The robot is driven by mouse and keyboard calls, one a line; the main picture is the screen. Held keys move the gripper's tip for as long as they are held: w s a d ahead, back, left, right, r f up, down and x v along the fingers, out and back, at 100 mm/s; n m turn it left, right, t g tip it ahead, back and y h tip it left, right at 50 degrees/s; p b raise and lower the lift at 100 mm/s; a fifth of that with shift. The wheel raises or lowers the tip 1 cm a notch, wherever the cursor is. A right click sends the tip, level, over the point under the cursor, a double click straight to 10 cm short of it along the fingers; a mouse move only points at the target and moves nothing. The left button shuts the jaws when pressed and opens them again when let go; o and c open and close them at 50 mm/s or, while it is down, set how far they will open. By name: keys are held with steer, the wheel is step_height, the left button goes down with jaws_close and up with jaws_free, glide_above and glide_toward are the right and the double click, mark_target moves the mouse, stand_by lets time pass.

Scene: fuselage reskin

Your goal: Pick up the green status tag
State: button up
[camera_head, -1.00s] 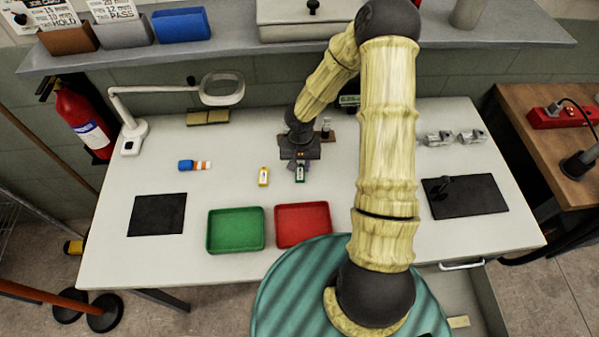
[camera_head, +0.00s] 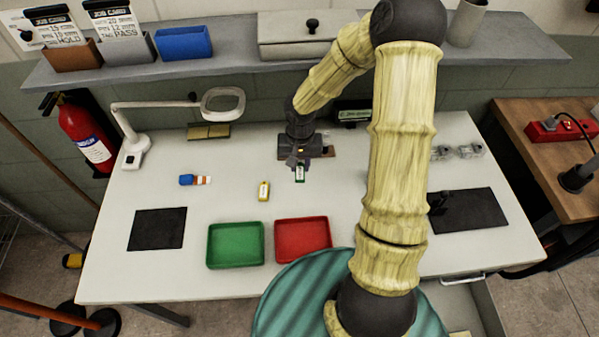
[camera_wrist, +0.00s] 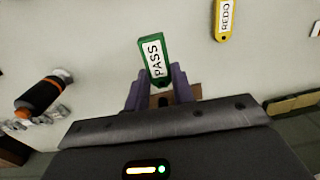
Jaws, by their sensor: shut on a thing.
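The green tag (camera_wrist: 150,58) has a white label reading PASS. In the wrist view it stands out between the two purple fingers of my gripper (camera_wrist: 157,88), which are shut on its near end. In the head view the green tag (camera_head: 300,173) shows just below my gripper (camera_head: 299,163), over the white table. I cannot tell how far it is above the table top. A yellow tag labelled REDO (camera_wrist: 223,18) lies apart from it; it also shows in the head view (camera_head: 263,191).
A green tray (camera_head: 235,264) and a red tray (camera_head: 303,249) stand at the table's front. Black mats lie left (camera_head: 157,229) and right (camera_head: 470,211). A blue, white and orange object (camera_head: 195,180) lies to the left. A magnifier lamp (camera_head: 223,103) stands at the back left.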

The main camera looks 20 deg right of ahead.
step_height(320, 180, up, 2)
stand_by(0.8)
